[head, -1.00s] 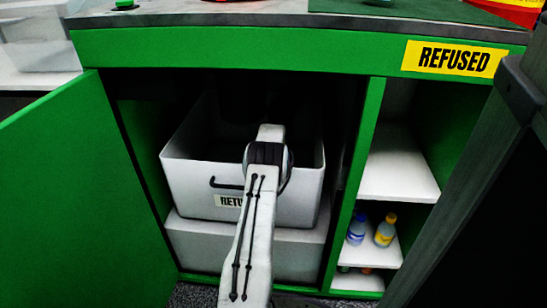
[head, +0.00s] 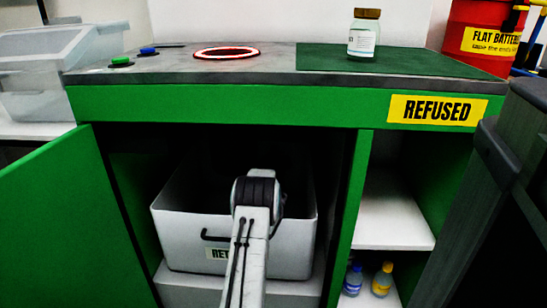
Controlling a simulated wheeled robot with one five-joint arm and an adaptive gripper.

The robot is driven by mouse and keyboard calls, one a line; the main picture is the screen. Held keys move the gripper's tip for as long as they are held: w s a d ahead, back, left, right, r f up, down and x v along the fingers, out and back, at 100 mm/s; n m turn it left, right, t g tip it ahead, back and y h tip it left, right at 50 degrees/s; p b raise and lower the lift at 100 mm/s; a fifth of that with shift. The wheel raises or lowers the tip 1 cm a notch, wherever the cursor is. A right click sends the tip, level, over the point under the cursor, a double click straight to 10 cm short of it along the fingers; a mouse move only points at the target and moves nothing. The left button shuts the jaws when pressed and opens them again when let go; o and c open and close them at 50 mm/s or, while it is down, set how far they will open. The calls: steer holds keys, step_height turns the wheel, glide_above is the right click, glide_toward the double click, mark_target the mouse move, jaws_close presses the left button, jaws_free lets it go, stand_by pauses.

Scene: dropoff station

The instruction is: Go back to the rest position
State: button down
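My arm reaches forward from the bottom of the head view into the open green cabinet. Its last visible joint stands in front of a white bin (head: 180,235) with a black handle and a label that is partly covered. My gripper is not visible; it is hidden behind the arm or in the dark inside of the cabinet. The green cabinet (head: 230,106) has its left door (head: 45,220) swung open.
A jar (head: 363,35) with a brown lid stands on the green mat (head: 420,62) on the counter. A lit red ring (head: 227,52) and two buttons lie at left. Small bottles (head: 382,280) stand on a lower right shelf. A dark panel (head: 485,225) blocks the right.

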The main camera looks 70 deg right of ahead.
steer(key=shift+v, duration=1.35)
